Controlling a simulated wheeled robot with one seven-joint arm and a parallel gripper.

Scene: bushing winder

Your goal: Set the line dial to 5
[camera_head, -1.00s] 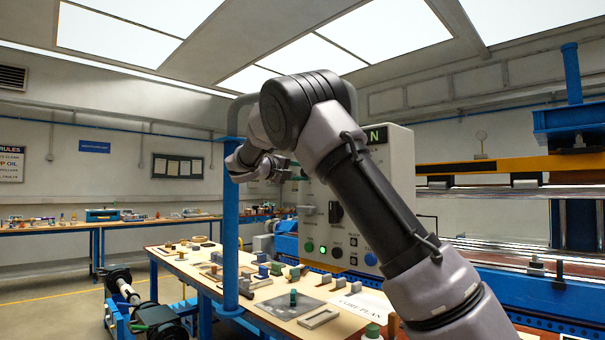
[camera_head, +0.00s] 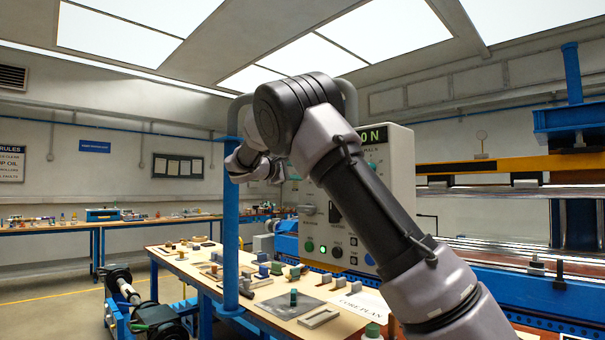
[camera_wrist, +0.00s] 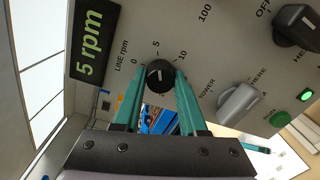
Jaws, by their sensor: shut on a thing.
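The line dial (camera_wrist: 159,80), a small black round knob with a white mark, sits on the grey panel under the printed "LINE rpm". Its scale reads 0, 5 and 10, and the mark points roughly at the 5. The green-lettered display (camera_wrist: 88,40) above reads "5 rpm". My gripper (camera_wrist: 159,80) has its two teal fingers shut on the dial, one on each side. In the head view my gripper (camera_head: 279,170) is at the left part of the control panel (camera_head: 400,180), and the dial is hidden there.
A grey lever knob (camera_wrist: 240,104), a black switch (camera_wrist: 298,26) and a lit green button (camera_wrist: 305,95) are on the same panel. A blue post (camera_head: 230,230) stands left of the panel. The bench (camera_head: 215,285) below holds several small parts.

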